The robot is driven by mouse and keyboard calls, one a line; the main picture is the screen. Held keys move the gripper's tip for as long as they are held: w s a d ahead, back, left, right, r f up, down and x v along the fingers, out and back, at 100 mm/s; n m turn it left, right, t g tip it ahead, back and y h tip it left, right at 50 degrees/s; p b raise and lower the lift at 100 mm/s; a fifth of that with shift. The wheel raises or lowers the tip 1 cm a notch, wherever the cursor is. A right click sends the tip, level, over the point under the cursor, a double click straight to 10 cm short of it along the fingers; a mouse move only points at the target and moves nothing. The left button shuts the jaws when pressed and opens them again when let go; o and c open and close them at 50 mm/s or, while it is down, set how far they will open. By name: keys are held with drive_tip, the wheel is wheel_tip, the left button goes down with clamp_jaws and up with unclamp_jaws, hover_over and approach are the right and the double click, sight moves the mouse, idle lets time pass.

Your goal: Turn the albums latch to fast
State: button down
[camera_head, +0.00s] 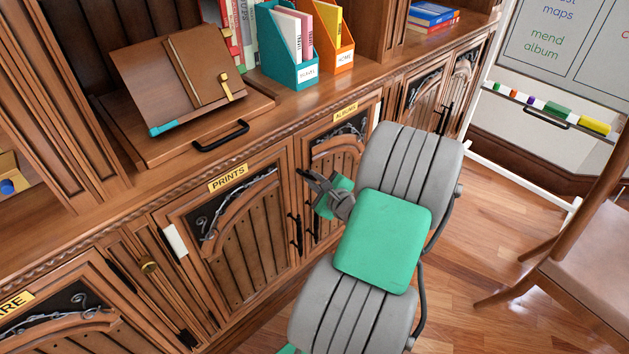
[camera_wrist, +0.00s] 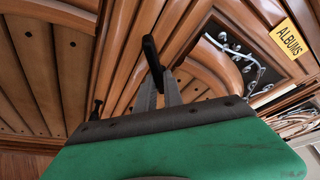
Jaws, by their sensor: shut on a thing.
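The albums door (camera_head: 335,155) is a carved wooden cabinet door with a yellow ALBUMS label (camera_head: 345,111). The label also shows at the upper right of the wrist view (camera_wrist: 290,40). A black latch lever (camera_wrist: 151,50) stands out at the door's left side. My gripper (camera_head: 317,182) is at the upper left of this door, and its fingers (camera_wrist: 163,80) are shut on the lever. The lever points up and slightly left in the wrist view. Its base and the fast mark are hidden or too small to read.
The PRINTS door (camera_head: 228,235) is to the left, with black pulls (camera_head: 296,232) between the doors. The countertop above holds a book stand (camera_head: 180,75) and file boxes (camera_head: 287,50). A chair (camera_head: 585,260) stands at the right on open wooden floor.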

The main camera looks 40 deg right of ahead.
drive_tip(key=shift+a+f+n+t+h+b, duration=0.1)
drive_tip(key=shift+n+t+h+b, duration=0.35)
drive_tip(key=shift+n+b, duration=1.2)
drive_tip(key=shift+f+n+t+h+b, duration=0.15)
drive_tip(key=shift+n+t+h+b, duration=0.55)
drive_tip(key=shift+b, duration=1.6)
drive_tip(key=shift+a+f+n+t+h+b, duration=0.15)
drive_tip(key=shift+n+h+b, duration=0.1)
drive_tip(key=shift+n+b, duration=1.55)
drive_tip(key=shift+d+r, duration=0.1)
drive_tip(key=shift+r, duration=0.05)
drive_tip(key=c, duration=1.5)
unclamp_jaws()
drive_tip(key=shift+o, duration=0.2)
